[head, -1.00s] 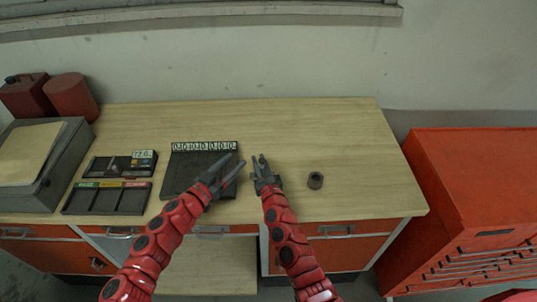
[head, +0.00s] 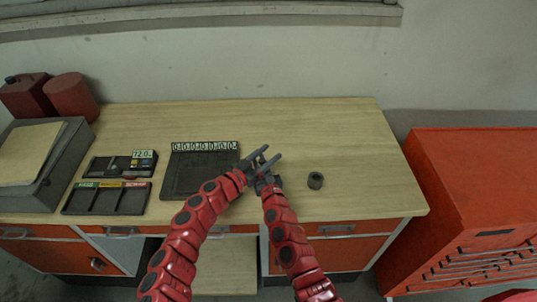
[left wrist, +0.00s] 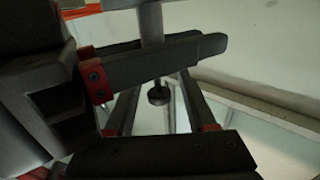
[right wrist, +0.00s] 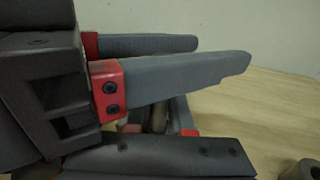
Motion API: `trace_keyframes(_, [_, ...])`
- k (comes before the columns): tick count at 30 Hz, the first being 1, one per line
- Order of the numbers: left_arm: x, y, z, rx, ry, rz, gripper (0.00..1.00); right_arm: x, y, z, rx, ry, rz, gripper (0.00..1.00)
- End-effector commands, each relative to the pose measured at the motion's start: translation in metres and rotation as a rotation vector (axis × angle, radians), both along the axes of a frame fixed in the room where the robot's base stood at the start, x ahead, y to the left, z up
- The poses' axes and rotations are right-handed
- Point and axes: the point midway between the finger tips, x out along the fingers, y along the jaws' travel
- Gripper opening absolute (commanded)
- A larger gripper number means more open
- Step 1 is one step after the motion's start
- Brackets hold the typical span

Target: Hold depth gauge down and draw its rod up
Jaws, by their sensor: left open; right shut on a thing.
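My right gripper (head: 267,178) is upright over the front middle of the bench, shut on the depth gauge. My left gripper (head: 272,153) is open, its two fingers reaching across the top of the right gripper. In the left wrist view a grey rod with a small dark round end, which looks like part of the depth gauge (left wrist: 158,95), shows between and behind the left fingers; the left fingers are not closed on it. In the right wrist view the gauge is mostly hidden by the right fingers. In the head view the grippers cover it.
A dark hollow cylinder (head: 315,181) stands on the bench (head: 350,140) to the right. A dark tray with a numbered strip (head: 192,180), a labelled tray (head: 105,200) and a small display unit (head: 143,160) are left. The back and right of the bench are clear.

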Motion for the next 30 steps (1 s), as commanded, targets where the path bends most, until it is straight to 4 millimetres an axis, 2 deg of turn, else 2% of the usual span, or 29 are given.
trace_keyframes(11, [0.0022,-0.0029,-0.0012,0.001,0.001,-0.001,0.55,0.0001,-0.0001,0.0007,0.000,-0.001,0.000,0.00])
trace_keyframes(20, [0.0023,-0.0026,-0.0011,0.001,0.001,0.000,0.01,0.0001,-0.0001,0.0005,0.000,-0.001,0.000,0.00])
trace_keyframes(30, [0.0022,-0.0026,-0.0010,0.001,0.001,-0.001,0.00,0.0001,-0.0002,0.0006,0.000,-0.001,0.000,0.00])
